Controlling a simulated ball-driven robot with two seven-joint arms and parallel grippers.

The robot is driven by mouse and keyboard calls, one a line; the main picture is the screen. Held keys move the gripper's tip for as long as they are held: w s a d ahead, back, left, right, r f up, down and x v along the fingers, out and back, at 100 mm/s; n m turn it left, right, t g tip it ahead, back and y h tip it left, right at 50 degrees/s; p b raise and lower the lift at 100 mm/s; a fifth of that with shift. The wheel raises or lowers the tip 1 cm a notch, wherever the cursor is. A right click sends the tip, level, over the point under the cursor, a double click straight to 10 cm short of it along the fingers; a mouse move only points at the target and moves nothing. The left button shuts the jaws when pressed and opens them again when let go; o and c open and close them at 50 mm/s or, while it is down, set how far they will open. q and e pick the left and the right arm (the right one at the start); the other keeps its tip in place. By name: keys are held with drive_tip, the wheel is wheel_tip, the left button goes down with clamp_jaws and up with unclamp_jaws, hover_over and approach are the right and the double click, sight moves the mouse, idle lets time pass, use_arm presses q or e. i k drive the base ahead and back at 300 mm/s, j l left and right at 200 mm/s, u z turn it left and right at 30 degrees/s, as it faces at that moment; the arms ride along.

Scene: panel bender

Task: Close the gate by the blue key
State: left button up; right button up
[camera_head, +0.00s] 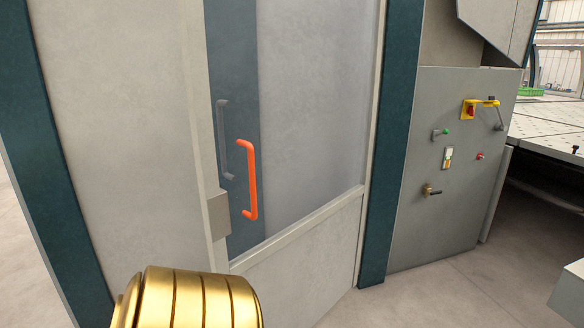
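A gate (309,245) with a pale frame and a large see-through pane stands in the middle of the view. A bent orange handle (252,180) is on its left part. A similar grey handle (224,140) shows just left of it, through or in the pane. A small grey block (218,214) sits on the pale upright beside the gate. I cannot tell whether the gate is fully shut. I cannot make out a blue key. Neither of my grippers is in view.
Teal posts stand left (45,150) and right (393,140) of the gate. A grey control panel (460,215) at right carries a yellow-and-red switch (470,108), buttons and a small black-handled knob (431,191). A perforated table (550,120) is behind it.

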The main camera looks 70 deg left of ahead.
sight(297, 275)
drive_tip(key=k+j+u, duration=0.1)
drive_tip(key=j, duration=0.95)
drive_tip(key=k+j+u, duration=0.1)
drive_tip(key=k+j, duration=0.15)
drive_tip(key=j, duration=0.85)
drive_tip(key=k+j+u, duration=0.1)
drive_tip(key=j, duration=0.95)
drive_tip(key=k+j+u, duration=0.15)
drive_tip(key=j, duration=0.95)
